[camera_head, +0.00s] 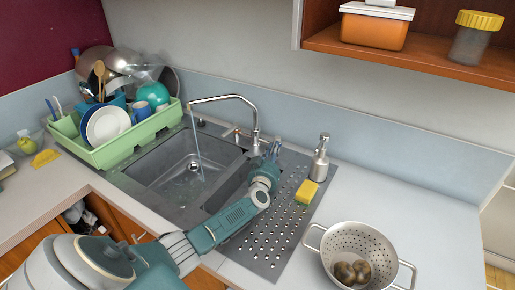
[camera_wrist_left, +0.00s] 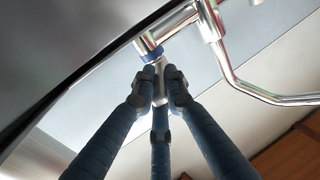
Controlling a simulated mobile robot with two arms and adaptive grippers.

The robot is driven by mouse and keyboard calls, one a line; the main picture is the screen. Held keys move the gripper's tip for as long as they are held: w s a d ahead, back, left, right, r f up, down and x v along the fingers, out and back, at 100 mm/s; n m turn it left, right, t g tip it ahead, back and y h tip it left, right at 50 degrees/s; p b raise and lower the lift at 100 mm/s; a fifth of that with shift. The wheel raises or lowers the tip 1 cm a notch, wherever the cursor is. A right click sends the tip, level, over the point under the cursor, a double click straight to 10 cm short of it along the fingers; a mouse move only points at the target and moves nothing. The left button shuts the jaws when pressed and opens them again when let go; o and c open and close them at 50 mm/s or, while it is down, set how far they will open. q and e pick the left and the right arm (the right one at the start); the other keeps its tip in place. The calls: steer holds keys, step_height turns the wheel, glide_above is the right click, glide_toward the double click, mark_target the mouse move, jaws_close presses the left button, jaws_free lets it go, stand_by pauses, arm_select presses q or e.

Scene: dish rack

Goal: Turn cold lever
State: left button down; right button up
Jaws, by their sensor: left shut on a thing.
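The chrome tap (camera_head: 256,122) stands behind the sink, its spout arching left over the left basin, and a thin stream of water (camera_head: 196,140) falls from it. In the left wrist view, the cold lever (camera_wrist_left: 158,68) is a metal stub with a blue ring (camera_wrist_left: 148,48) on the tap body. My left gripper (camera_head: 273,148) is at the right side of the tap. In the left wrist view my fingers (camera_wrist_left: 160,82) are shut around the lever's end. In the head view the lever is mostly hidden by the gripper. My right gripper is not in view.
A soap dispenser (camera_head: 320,158) and a yellow sponge (camera_head: 307,191) stand close right of my gripper. A green dish rack (camera_head: 112,152) full of dishes is left of the sink (camera_head: 160,180). A colander (camera_head: 329,242) sits at the front right. The counter (camera_head: 420,200) beyond is clear.

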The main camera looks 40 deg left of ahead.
arm_select(q)
steer(key=shift+w+d+r+n+g+y+p, duration=0.2)
steer(key=shift+n+g+y+p, duration=0.15)
steer(key=shift+n+y, duration=0.3)
steer(key=shift+d+f+n+y, duration=0.1)
steer(key=shift+d+n+y, duration=0.15)
steer(key=shift+w+g, duration=0.1)
steer(key=shift+g, duration=0.15)
steer(key=c, duration=1.7)
jaws_free()
steer(key=shift+c, duration=0.2)
steer(key=shift+d, duration=0.1)
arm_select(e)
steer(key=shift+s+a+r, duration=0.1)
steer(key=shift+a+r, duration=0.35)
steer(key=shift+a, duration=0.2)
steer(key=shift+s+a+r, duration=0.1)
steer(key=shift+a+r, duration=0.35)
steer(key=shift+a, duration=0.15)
arm_select(q)
step_height(320, 180, up, 10)
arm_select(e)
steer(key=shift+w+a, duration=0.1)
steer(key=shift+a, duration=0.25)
